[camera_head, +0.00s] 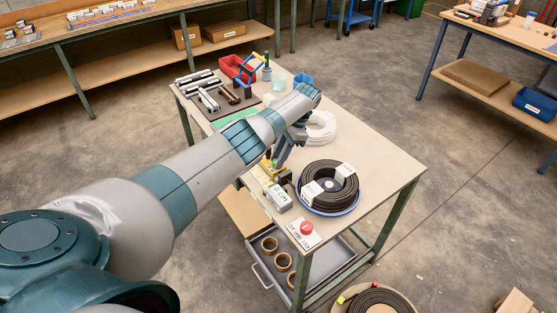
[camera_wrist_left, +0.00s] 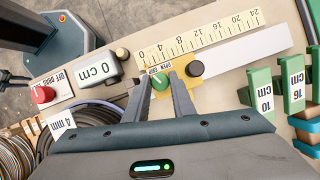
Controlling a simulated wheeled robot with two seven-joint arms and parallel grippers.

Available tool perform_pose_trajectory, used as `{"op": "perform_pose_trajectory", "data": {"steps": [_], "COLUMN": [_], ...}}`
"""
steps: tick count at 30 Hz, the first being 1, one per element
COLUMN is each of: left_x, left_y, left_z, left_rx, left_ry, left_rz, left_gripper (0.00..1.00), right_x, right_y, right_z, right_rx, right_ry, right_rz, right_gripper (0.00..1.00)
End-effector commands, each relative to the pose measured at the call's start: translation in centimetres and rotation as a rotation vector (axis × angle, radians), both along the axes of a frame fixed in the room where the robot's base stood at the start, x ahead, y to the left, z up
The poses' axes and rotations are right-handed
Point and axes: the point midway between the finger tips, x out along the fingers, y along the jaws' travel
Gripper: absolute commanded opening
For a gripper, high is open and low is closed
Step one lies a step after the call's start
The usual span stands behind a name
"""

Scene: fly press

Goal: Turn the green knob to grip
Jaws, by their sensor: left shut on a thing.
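The green knob (camera_wrist_left: 160,82) sits on a small yellow plate (camera_wrist_left: 210,78) marked with "OPEN" and a second, hard-to-read word. My left gripper (camera_wrist_left: 160,77) has a finger on each side of the knob and is shut on it. In the head view my left gripper (camera_head: 280,161) reaches down to the yellow plate (camera_head: 267,166) near the table's left edge, and the knob is hidden there. The exact pointing of the knob is too small to tell. My right gripper is in neither view.
A black knob (camera_wrist_left: 195,68) is right beside the fingers. A ruler scale (camera_wrist_left: 200,38) lies behind. A grey "0 cm" box (camera_wrist_left: 97,71), a red button (camera_head: 306,228) and a cable coil on a blue dish (camera_head: 329,211) are close by. Green tagged blocks (camera_wrist_left: 262,95) stand to the right.

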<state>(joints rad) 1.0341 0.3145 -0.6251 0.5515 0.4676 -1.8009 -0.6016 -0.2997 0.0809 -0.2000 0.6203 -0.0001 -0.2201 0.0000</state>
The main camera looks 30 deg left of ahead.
Motion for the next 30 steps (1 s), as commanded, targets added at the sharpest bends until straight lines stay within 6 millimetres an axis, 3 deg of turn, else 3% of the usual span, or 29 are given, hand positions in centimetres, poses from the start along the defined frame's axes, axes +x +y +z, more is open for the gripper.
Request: {"op": "perform_pose_trajectory", "data": {"steps": [20,21,23,30], "left_x": [0.08,0.08,0.09,0.07], "left_y": [-0.01,-0.01,0.00,0.04], "left_z": [0.03,0.04,0.04,0.03], "left_rx": [-0.001,-0.001,-0.001,0.000], "left_ry": [-0.002,-0.002,-0.002,-0.001], "left_rz": [0.089,0.089,0.089,0.088], "left_gripper": [0.00,0.30,0.42,0.42], "right_x": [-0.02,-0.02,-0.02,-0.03], "right_y": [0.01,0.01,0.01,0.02], "right_z": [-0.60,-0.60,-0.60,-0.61], "right_rx": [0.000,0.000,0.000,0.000], "right_ry": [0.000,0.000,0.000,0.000], "right_rz": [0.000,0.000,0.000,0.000], "right_gripper": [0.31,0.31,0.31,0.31]}}
